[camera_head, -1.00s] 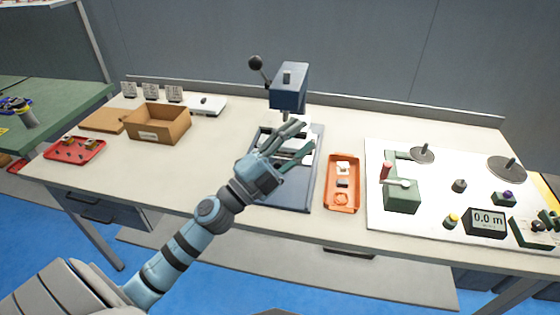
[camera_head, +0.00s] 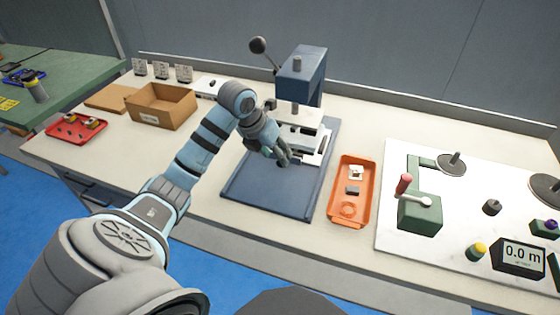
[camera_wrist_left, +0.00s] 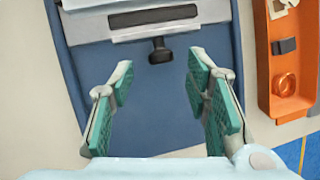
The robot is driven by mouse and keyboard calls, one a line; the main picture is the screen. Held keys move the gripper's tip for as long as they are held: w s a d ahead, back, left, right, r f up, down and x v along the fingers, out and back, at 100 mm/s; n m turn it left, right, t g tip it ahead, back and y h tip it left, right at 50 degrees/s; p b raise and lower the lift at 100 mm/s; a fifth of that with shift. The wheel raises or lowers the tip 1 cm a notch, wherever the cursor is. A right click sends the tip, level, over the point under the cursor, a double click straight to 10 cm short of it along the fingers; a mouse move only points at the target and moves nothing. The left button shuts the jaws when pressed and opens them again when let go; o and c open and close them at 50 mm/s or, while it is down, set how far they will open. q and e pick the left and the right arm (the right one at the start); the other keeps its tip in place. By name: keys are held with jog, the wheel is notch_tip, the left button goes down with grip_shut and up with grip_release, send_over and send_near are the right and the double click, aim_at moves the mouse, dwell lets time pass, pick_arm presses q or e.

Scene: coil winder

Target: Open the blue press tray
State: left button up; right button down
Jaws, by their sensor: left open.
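The blue press (camera_head: 304,75) stands on the bench with a dark blue base plate (camera_head: 262,192). A white sliding tray (camera_head: 318,148) sits under its ram. In the left wrist view the tray's pale front (camera_wrist_left: 145,12) carries a dark strip and a black knob handle (camera_wrist_left: 160,50). My left gripper (camera_head: 282,158) is at the tray's front, above the base plate. In the left wrist view its green-padded fingers (camera_wrist_left: 160,95) are spread apart and empty, with the knob beyond and between them, not touched. The gripper hides part of the tray in the head view. My right gripper is not in view.
An orange tray (camera_head: 345,212) with small parts lies right of the press. A white board with a green lever unit (camera_head: 420,214) is farther right. A cardboard box (camera_head: 160,108) and red tray (camera_head: 80,130) are at left. The press's ball lever (camera_head: 258,45) rises at the back.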

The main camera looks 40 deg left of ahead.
pick_arm(q)
jog(key=x, duration=0.4)
jog(key=shift+w, duration=0.1)
jog(key=shift+c, duration=0.4)
grip_shut()
